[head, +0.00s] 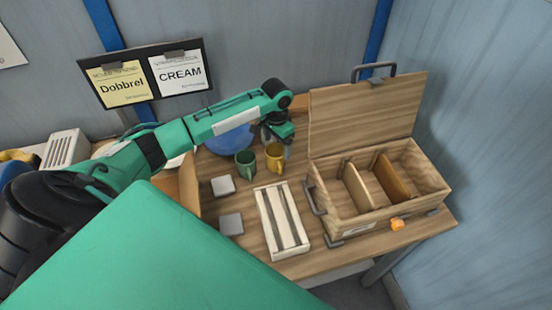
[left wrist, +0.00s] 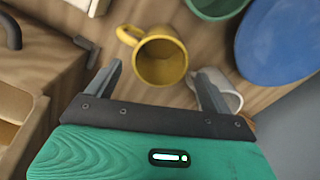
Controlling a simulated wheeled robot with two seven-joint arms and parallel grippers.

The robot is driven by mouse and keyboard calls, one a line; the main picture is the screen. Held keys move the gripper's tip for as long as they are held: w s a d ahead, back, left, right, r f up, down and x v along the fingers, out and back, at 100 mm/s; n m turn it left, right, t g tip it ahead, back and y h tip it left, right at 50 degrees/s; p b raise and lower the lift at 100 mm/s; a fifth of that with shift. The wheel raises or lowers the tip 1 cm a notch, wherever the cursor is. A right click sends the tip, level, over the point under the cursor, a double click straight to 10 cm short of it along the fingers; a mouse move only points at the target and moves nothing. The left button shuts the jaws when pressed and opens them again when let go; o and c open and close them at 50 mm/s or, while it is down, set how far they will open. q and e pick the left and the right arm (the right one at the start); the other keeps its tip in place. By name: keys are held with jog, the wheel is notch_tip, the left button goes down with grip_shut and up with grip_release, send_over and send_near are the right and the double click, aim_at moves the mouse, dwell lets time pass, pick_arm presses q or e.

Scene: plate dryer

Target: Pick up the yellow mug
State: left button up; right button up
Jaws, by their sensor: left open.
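The yellow mug (head: 275,156) stands upright on the wooden table, just right of a green mug (head: 246,163). In the left wrist view the yellow mug (left wrist: 161,58) lies ahead of my fingers, its open mouth facing the camera and its handle toward the upper left. My left gripper (head: 279,136) is above and behind the yellow mug in the head view. In the left wrist view its two fingers (left wrist: 158,78) are spread apart, with nothing held between them. My right gripper is not in view.
An open wooden box (head: 370,221) with dividers stands to the right. A slatted white rack (head: 282,222) lies in front of the mugs, with grey blocks (head: 231,224) beside it. A blue plate (head: 230,140) is behind the green mug. A white cup (left wrist: 225,92) sits near the right finger.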

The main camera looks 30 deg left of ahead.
aim_at(277, 153)
pick_arm(q)
jog(key=shift+s+f+p, duration=0.15)
jog(key=shift+f+p, duration=0.15)
notch_tip(277, 153, down, 4)
jog(key=shift+s+r+p, duration=0.15)
jog(key=shift+r+p, duration=0.1)
jog(key=shift+p, duration=0.55)
jog(key=shift+f, duration=0.45)
jog(key=shift+c, duration=0.2)
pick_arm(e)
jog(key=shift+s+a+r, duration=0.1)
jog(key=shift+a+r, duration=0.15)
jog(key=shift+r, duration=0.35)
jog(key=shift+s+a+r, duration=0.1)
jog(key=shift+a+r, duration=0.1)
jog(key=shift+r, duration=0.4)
pick_arm(q)
jog(key=c, duration=1.1)
jog(key=shift+c, duration=0.4)
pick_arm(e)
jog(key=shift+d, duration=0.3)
pick_arm(q)
jog(key=shift+r, duration=0.15)
